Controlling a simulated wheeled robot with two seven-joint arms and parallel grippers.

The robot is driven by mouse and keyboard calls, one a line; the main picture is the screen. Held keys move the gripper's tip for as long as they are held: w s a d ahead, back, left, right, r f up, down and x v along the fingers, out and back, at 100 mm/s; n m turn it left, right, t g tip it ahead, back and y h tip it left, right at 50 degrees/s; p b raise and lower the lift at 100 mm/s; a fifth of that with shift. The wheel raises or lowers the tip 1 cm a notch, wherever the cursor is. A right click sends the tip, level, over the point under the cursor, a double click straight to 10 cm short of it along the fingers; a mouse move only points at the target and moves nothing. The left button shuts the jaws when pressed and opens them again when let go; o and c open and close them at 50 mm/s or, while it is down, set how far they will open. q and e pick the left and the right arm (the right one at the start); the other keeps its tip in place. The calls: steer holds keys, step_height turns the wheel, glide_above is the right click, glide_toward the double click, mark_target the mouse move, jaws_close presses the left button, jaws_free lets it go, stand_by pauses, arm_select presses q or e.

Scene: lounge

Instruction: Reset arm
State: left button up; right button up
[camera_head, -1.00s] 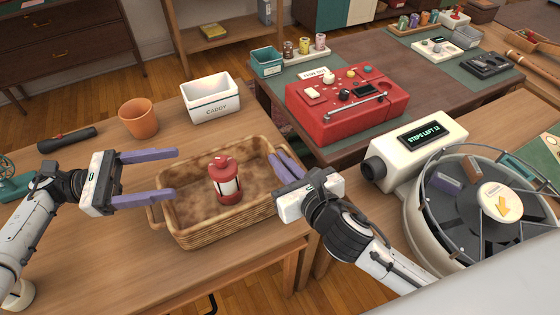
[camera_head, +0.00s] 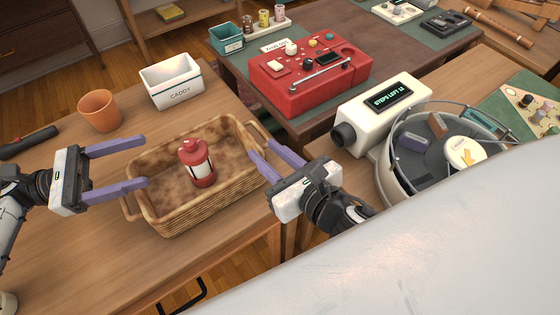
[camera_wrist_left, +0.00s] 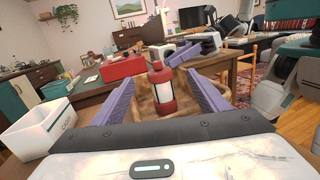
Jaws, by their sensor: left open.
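My left gripper (camera_head: 146,162) is open at the left side of a wicker basket (camera_head: 180,221), its fingers pointing right toward the basket.
A red console (camera_head: 310,80) is on the far table. A white device reading "STEPS LEFT 12" (camera_head: 385,97) and a round drum (camera_head: 425,150) are at right.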

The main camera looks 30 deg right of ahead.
steer(key=v, duration=0.5)
